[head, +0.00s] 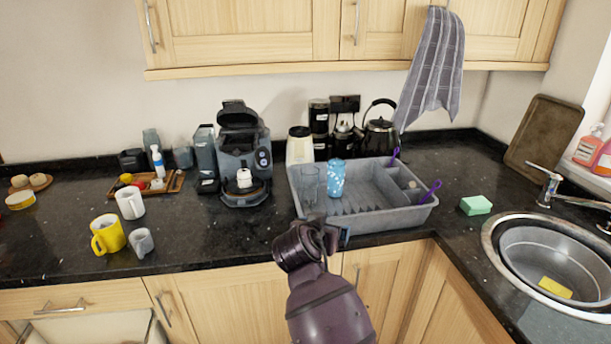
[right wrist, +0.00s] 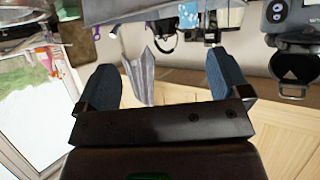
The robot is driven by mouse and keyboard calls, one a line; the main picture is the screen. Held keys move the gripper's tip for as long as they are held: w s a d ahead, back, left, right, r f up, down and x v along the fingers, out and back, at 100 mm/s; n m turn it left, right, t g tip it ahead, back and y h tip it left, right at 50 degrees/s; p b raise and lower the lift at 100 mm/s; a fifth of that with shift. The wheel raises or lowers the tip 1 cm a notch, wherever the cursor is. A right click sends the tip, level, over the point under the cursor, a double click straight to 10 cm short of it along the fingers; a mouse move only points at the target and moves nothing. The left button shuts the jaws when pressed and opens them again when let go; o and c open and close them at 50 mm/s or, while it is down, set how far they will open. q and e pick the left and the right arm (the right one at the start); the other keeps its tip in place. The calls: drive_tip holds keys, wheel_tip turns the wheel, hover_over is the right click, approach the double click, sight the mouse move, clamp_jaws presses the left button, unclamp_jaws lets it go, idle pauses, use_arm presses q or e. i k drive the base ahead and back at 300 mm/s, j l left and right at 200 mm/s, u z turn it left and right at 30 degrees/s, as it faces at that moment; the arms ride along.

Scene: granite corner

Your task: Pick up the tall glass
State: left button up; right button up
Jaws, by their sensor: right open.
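The tall glass (head: 309,184) is clear and stands upright at the left end of the grey dish rack (head: 392,218). A blue patterned cup (head: 337,180) stands just right of it in the rack. My right gripper (head: 334,234) is in front of the rack's front wall, below and apart from the glass. In the right wrist view its two blue fingers are spread wide with nothing between them (right wrist: 164,80). That view is upside down, and I cannot make out the glass in it. My left gripper is not in view.
A coffee machine (head: 241,160) stands left of the rack, with a kettle (head: 380,132) behind it. A yellow mug (head: 108,235) and other mugs sit at the left. A green sponge (head: 476,205) and the sink (head: 500,225) are at the right.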

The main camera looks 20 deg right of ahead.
sight(310, 188)
drive_tip(key=i, duration=0.85)
